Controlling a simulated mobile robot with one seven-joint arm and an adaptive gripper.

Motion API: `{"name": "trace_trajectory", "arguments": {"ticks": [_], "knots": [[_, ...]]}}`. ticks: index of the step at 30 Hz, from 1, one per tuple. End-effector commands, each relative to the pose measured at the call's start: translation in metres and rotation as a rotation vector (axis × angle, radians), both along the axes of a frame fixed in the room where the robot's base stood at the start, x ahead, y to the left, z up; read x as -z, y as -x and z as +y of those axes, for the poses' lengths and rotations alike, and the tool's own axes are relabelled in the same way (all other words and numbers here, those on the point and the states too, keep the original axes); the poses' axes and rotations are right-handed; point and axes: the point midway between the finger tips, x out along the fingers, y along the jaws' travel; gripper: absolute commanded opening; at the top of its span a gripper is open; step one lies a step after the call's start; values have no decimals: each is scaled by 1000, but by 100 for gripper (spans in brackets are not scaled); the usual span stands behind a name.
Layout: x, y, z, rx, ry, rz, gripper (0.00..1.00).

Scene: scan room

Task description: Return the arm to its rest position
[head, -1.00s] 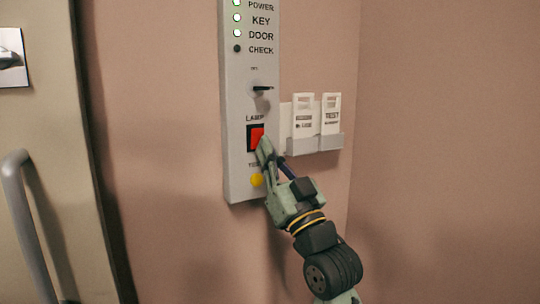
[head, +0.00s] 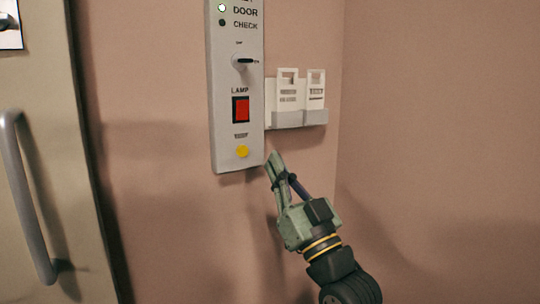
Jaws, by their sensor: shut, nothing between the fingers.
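My gripper (head: 274,157) is shut and empty. My arm reaches up from the lower right of the head view. The panel carries the red lamp switch (head: 241,109), a yellow button (head: 242,152) below it and a dark key or knob (head: 243,61) above. The DOOR light (head: 222,8) is lit and the CHECK light (head: 222,22) is dark. The panel's top is out of view.
Grey holders (head: 300,118) with two white tags (head: 288,88) are fixed to the wall right of the panel. A beige door with a grey handle (head: 28,195) stands at the left. The wall right of my arm is bare.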

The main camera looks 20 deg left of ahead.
Motion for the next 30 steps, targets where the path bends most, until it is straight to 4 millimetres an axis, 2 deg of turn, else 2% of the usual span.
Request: {"name": "trace_trajectory", "arguments": {"ticks": [1, 4, 21, 23, 26, 29, 30], "knots": [[7, 2, -4, 2, 0, 2, 0], [12, 5, -6, 1, 0, 1, 0], [12, 7, -6, -2, 0, -3, 0], [7, 15, 6, -16, -7, -20, 0], [-7, 40, 41, -53, -35, -74, 0], [-27, 85, 83, -105, -86, -160, 0], [-36, 107, 98, -128, -114, -198, 0]]}}
